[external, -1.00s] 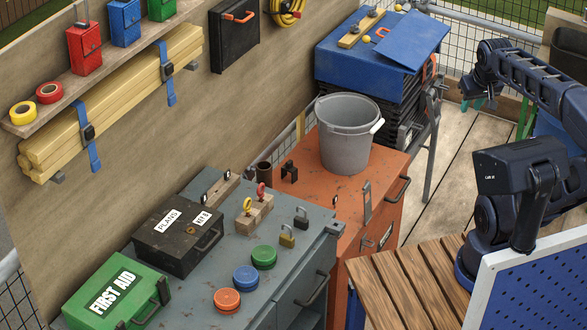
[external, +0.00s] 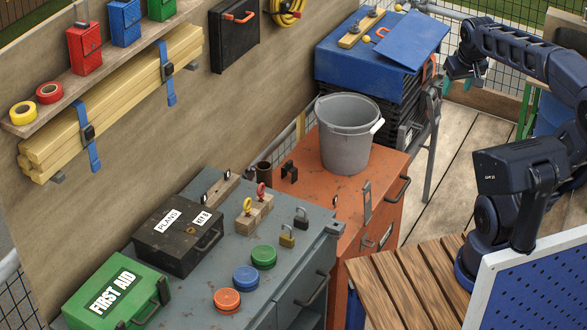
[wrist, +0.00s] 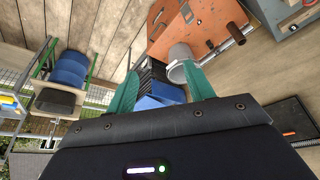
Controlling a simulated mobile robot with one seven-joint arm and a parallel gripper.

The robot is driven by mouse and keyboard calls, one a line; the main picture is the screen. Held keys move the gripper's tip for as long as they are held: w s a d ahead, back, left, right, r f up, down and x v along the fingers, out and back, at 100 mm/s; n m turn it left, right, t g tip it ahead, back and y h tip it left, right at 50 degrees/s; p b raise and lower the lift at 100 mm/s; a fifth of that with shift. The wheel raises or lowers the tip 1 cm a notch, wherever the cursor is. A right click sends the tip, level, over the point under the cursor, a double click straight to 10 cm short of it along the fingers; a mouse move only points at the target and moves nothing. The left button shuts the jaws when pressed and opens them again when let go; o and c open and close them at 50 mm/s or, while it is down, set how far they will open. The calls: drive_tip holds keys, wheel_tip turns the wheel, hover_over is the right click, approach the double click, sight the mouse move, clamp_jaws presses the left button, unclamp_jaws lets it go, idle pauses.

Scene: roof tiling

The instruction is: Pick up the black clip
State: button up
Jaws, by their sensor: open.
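A small black clip (external: 289,171) stands on top of the orange cabinet (external: 318,168), left of the grey bucket (external: 346,145). In the wrist view a small dark spot on the orange cabinet (wrist: 176,40) may be the clip, but it is too small to be sure. My gripper (external: 447,87) is high at the back right, near the blue-covered table and well away from the clip. In the wrist view my gripper (wrist: 160,70) shows its two green fingers spread apart with nothing held between them.
The bucket stands close to the clip. Wooden decking (external: 465,140) lies clear to the right.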

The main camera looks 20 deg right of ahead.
drive_tip(key=w+a+n, duration=0.1)
drive_tip(key=w+a, duration=0.2)
drive_tip(key=w, duration=0.6)
drive_tip(key=n+g, duration=0.4)
drive_tip(key=n, duration=0.1)
hover_over(289, 161)
drive_tip(key=f, duration=4.4)
drive_tip(key=shift+s+d+f, duration=0.3)
drive_tip(key=shift+d+f, duration=0.05)
drive_tip(key=shift+a+f, duration=0.1)
drive_tip(key=shift+f, duration=3)
drive_tip(key=f, duration=0.5)
drive_tip(key=shift+w+a, duration=0.2)
drive_tip(key=shift+a, duration=0.05)
drive_tip(key=c, duration=1.1)
